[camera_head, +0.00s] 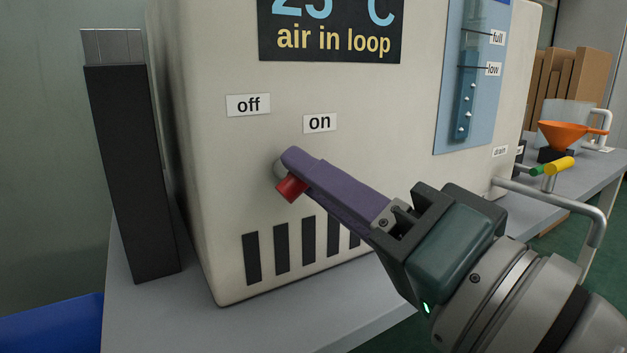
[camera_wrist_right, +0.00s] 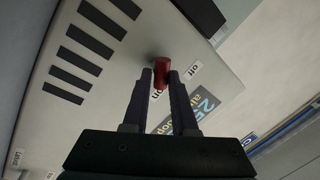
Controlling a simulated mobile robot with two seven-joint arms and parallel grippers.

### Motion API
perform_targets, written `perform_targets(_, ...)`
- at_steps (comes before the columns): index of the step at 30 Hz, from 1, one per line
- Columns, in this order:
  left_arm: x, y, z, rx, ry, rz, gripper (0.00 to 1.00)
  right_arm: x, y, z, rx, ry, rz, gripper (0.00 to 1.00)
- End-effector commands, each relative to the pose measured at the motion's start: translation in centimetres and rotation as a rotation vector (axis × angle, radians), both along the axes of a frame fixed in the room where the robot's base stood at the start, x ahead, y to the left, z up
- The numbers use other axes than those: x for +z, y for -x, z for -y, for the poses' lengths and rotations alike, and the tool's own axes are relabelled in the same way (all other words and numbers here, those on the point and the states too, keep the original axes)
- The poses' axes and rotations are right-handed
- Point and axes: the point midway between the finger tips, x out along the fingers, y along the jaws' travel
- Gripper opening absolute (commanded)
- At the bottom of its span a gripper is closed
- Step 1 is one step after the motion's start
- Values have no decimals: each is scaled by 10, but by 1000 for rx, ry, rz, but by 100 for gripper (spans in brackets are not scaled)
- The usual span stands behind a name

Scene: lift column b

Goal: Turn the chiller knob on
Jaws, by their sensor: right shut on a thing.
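The chiller (camera_head: 225,185) is a large beige box with an "off" label (camera_head: 248,105) and, to its right, an "on" label (camera_head: 320,123). The red knob (camera_head: 291,189) sits below these labels, partly hidden by my right gripper (camera_head: 290,172). In the right wrist view the knob (camera_wrist_right: 161,74) is between the tips of the two purple fingers, which are shut on it. Its exact pointing direction is hard to tell. The display (camera_head: 330,30) reads "air in loop" under a partly cut-off temperature. My left gripper is not in view.
A dark upright block (camera_head: 130,170) stands left of the chiller on the grey bench (camera_head: 190,325). Dark vent slots (camera_head: 282,252) lie below the knob. At right are a level gauge (camera_head: 468,85), a drain with a yellow handle (camera_head: 559,165), an orange funnel (camera_head: 568,133) and a bent pipe (camera_head: 560,200).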

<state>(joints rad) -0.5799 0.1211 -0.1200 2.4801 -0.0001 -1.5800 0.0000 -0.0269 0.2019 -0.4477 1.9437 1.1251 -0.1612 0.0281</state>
Motion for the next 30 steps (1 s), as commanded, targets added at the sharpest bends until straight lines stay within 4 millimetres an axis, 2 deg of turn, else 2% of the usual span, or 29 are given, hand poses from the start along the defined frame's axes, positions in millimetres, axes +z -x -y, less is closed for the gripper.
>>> perform_targets(9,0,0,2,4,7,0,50,0,0,0,0,-82,-46,0)
perform_targets(23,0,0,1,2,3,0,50,0,0,0,0,-94,-52,0)
perform_targets(24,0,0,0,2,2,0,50,0,0,0,0,-93,-52,29)
perform_targets(30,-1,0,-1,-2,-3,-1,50,0,0,0,0,-92,-52,52)
